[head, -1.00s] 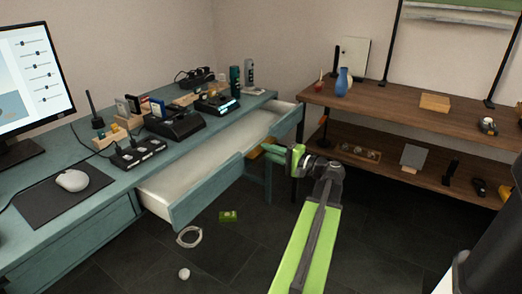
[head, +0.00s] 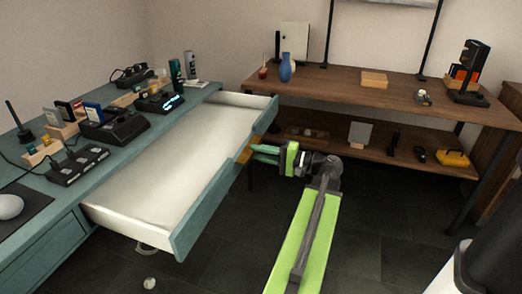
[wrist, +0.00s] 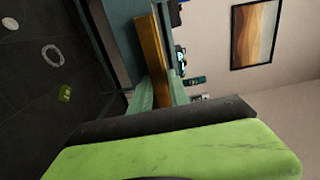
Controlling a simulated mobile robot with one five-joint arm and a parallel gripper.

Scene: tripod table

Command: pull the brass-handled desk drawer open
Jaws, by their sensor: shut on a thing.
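The teal desk drawer (head: 205,212) stands far out from the desk (head: 45,232), and its pale, empty inside shows in the head view. Its brass handle (head: 246,151) sits on the drawer front, partly hidden by my fingers. My gripper (head: 258,153) is shut on the handle, with my arm reaching in from the lower right. In the wrist view the brass handle (wrist: 152,58) runs as a long bar between my green fingers (wrist: 157,97).
Docks, small boxes and bottles (head: 190,66) stand on the desk top. A wooden shelf (head: 330,87) stands behind my arm with a blue vase (head: 285,68) on it. A white ring (wrist: 53,55) and a green item (wrist: 64,93) lie on the dark floor.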

